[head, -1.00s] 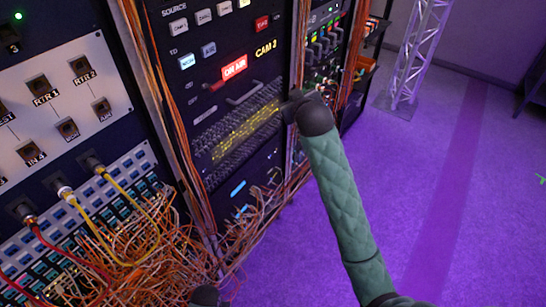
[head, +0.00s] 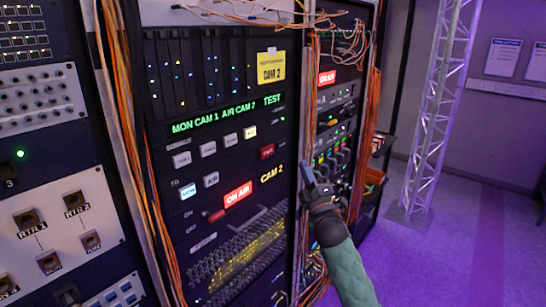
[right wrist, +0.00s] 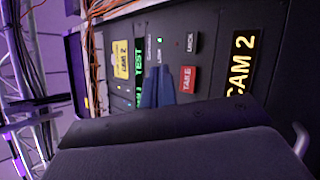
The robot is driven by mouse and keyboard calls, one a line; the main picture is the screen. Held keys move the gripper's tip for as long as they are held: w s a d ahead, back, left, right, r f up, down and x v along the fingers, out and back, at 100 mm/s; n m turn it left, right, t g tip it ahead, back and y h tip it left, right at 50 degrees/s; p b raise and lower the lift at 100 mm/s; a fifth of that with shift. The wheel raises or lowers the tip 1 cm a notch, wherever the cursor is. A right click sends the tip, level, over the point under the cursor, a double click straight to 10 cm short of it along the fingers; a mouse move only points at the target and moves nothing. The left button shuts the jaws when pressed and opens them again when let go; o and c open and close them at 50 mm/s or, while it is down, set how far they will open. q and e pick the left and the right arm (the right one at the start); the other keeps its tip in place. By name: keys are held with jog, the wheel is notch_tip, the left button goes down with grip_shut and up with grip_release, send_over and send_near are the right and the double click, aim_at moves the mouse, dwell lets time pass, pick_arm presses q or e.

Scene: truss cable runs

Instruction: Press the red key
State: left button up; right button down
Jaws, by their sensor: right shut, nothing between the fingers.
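The red key (head: 266,152), marked TAKE, is a small square key on the dark panel (head: 265,105), right of a row of grey keys and above the lit ON AIR sign. It also shows in the right wrist view (right wrist: 187,79), just right of my fingertips. My right gripper (head: 309,176) is shut and empty, its bluish fingers pointing up near the right edge of the panel. In the head view it is right of the red key and a little lower, apart from it. In the wrist view its fingertips (right wrist: 157,88) overlap the panel; their gap to it is unclear.
A small red switch (head: 216,216) sits below left of the ON AIR sign (head: 238,194). Orange cables (head: 130,130) hang along the rack edges. A truss (head: 435,110) stands at the right, with open floor (head: 480,240) around it.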

aim_at(267, 152)
pick_arm(q)
jog(key=shift+w+d+r+t, duration=0.15)
jog(key=shift+w+t, duration=0.25)
jog(key=shift+w, duration=0.2)
pick_arm(e)
jog(key=n, duration=0.1)
jog(key=s+r+n+y, duration=0.1)
jog(key=n+y, duration=0.1)
jog(key=n, duration=0.1)
jog(key=shift+s+a+r, duration=0.25)
jog(key=shift+s+a, duration=0.1)
jog(key=shift+s, duration=0.05)
jog(key=shift+a, duration=0.15)
pick_arm(q)
jog(key=shift+w+d+r+b, duration=0.2)
jog(key=shift+r+b, duration=0.1)
jog(key=shift+r, duration=0.25)
jog(key=shift+w+d+r+b, duration=0.2)
jog(key=shift+d+r+b, duration=0.05)
jog(key=shift+r, duration=0.3)
jog(key=shift+w+d+r+b, duration=0.2)
jog(key=shift+r+b, duration=0.1)
jog(key=shift+r, duration=0.25)
pick_arm(e)
jog(key=w+a, duration=0.5)
jog(key=a, duration=0.2)
